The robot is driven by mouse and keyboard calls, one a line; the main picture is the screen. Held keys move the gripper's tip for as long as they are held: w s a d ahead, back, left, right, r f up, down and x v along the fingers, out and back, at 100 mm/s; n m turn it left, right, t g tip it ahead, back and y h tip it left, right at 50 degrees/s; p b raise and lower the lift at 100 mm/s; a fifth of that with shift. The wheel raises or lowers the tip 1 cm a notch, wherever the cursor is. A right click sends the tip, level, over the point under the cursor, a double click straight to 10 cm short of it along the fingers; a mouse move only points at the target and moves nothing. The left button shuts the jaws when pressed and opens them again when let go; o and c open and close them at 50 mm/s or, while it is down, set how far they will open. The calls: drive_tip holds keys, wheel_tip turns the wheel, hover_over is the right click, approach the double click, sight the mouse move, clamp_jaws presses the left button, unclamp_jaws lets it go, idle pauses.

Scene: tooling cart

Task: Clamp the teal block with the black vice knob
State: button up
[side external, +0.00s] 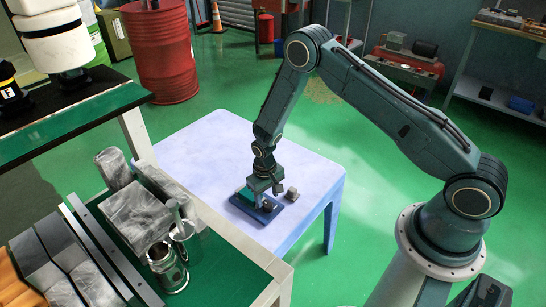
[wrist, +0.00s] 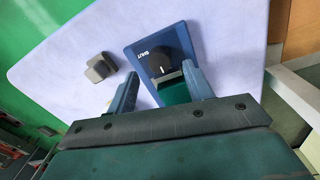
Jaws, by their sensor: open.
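The blue vice base (wrist: 183,38) lies on the pale table, with a round black knob (wrist: 160,66) bearing a white pointer line. White lettering is printed beside the knob. The teal block (wrist: 174,92) shows just below the knob in the wrist view, partly hidden by my right-hand finger. In the side view the blue base (side external: 262,215) sits under my gripper (side external: 267,188), which hides much of it. My gripper (wrist: 161,84) is open, its fingers apart on either side of the teal block and knob in the wrist view. I cannot tell its exact height above them.
A small grey block (wrist: 100,68) stands on the table left of the vice; it also shows in the side view (side external: 291,194). The pale table (side external: 215,145) is otherwise clear. A cart with metal parts and a steel cup (side external: 167,268) stands in the left foreground.

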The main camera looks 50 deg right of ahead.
sight(268, 204)
drive_tip(key=shift+f, duration=1.8)
drive_tip(key=c, duration=1)
